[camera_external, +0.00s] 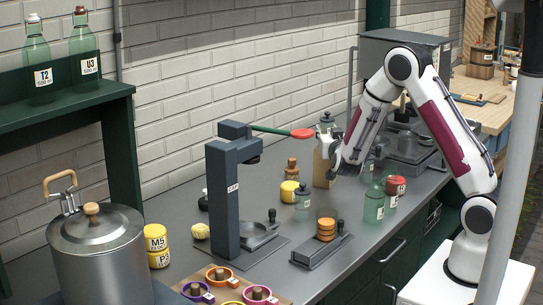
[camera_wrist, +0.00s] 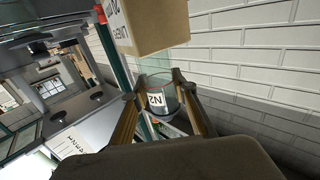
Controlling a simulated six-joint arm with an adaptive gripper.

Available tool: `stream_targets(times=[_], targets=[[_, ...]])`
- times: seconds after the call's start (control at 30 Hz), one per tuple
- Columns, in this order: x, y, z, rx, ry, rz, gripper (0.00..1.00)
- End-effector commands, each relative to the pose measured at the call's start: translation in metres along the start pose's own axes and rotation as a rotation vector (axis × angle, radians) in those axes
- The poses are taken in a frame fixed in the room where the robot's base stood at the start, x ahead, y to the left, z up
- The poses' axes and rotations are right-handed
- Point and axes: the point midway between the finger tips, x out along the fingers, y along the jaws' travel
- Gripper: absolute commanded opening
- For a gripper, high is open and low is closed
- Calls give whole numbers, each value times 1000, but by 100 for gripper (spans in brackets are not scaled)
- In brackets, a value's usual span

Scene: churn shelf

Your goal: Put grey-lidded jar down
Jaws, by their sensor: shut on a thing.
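My gripper (camera_external: 338,160) is shut on a clear glass jar, above the back of the counter. In the wrist view, the jar (camera_wrist: 158,84) sits between the two fingers (camera_wrist: 154,90), with a white label turned upside down. Its lid does not show clearly there. In the external view, my gripper and nearby things largely hide it. A tan box (camera_external: 321,163) stands close to the left of my gripper; the wrist view shows it (camera_wrist: 158,28) just beside the held jar. Another glass jar with a grey lid (camera_external: 302,198) stands on the counter further left.
A green bottle (camera_external: 374,202) and a red-lidded jar (camera_external: 396,188) stand below and in front of my gripper. A dark press (camera_external: 225,190) with a red-tipped lever stands left. The brick wall (camera_external: 250,75) is behind. The counter (camera_external: 185,222) has bare patches between the things.

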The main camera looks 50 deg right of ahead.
Motion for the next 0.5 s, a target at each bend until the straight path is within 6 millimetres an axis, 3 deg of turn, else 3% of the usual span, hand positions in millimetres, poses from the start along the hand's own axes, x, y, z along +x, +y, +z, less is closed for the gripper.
stream_targets(times=[0.4,0.43,0.5], targets=[[0,0,3,0,0,0,0],[0,0,3,0,-1,0,29],[0,0,3,0,0,0,44]])
